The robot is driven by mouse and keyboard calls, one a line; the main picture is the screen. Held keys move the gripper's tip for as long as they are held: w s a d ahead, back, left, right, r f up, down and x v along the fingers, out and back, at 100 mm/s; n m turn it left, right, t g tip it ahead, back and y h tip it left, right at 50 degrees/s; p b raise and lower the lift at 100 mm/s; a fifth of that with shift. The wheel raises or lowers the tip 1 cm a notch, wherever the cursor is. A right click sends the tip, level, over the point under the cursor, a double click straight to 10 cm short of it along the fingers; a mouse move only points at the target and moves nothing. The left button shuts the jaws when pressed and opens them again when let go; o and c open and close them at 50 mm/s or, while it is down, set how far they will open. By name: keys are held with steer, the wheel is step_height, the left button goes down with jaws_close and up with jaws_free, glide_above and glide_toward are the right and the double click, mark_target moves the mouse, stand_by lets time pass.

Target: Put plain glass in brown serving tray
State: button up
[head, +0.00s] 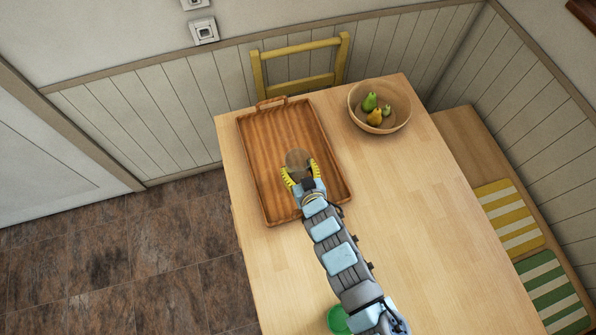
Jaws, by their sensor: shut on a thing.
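The brown serving tray (270,140) lies on the wooden table, with a raised rim and a handle at its far end. My gripper (299,169) is over the right half of the tray. Its yellow fingers are shut around the plain glass (297,158), which looks round and see-through from above. I cannot tell whether the base of the glass touches the tray floor. The lower part of the glass is hidden by the gripper.
A wooden bowl (398,96) with pears stands right of the tray. A green round object (338,320) is partly hidden by my arm at the near edge. A yellow chair (300,62) is behind the table. The table's right side (430,200) is clear.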

steer(key=shift+f, duration=1.05)
steer(key=shift+s, duration=0.1)
steer(key=shift+f, duration=0.15)
steer(key=o, duration=1.3)
steer(key=shift+s+d+r, duration=0.2)
steer(key=shift+s+r, duration=0.15)
steer(key=shift+r, duration=0.05)
steer(key=shift+p+v, duration=1.4)
steer(key=shift+v, duration=4.15)
steer(key=shift+f, duration=0.1)
